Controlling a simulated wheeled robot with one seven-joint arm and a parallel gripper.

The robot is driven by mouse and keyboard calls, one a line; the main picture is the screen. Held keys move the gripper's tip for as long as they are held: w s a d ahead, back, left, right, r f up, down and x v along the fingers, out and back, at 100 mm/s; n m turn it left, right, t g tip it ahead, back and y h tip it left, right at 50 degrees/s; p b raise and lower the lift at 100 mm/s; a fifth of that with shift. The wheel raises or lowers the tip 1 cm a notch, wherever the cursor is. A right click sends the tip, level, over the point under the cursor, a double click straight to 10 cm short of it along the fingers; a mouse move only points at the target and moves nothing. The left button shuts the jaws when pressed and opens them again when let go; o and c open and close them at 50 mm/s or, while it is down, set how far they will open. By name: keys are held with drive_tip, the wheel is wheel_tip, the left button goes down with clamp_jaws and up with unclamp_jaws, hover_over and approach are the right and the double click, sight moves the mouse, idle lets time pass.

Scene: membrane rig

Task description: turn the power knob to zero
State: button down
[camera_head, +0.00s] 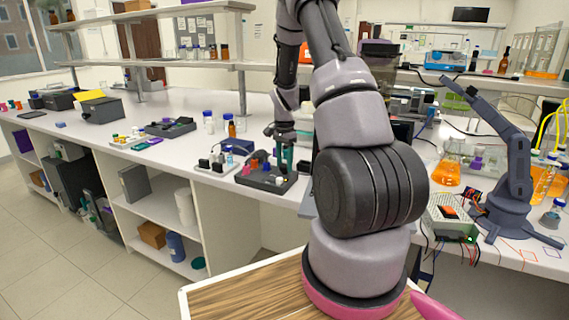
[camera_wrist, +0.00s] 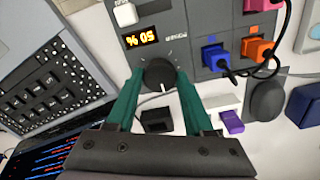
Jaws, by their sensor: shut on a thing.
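The power knob (camera_wrist: 159,75) is round and dark, on a grey panel (camera_wrist: 188,48) in the wrist view. A lit display (camera_wrist: 142,37) beside it shows orange characters that look like 50 % seen upside down. My gripper (camera_wrist: 160,72) has green fingers on either side of the knob and is shut on it. In the head view, my gripper (camera_head: 281,152) reaches down onto the dark rig (camera_head: 262,180) at the front of the bench. The knob is too small to make out there.
Blue (camera_wrist: 214,57) and orange (camera_wrist: 257,48) plugs with dark cables sit on the panel near the fingers. A laptop (camera_wrist: 62,75) lies to the left in the wrist view. A separate grey-blue arm (camera_head: 513,165) stands at the right of the bench.

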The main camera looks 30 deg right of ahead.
drive_tip(key=n, duration=1.3)
drive_tip(key=shift+n, duration=0.3)
drive_tip(key=n, duration=1.2)
drive_tip(key=shift+n, duration=0.3)
drive_tip(key=shift+c, duration=1.4)
unclamp_jaws()
drive_tip(key=shift+r, duration=0.15)
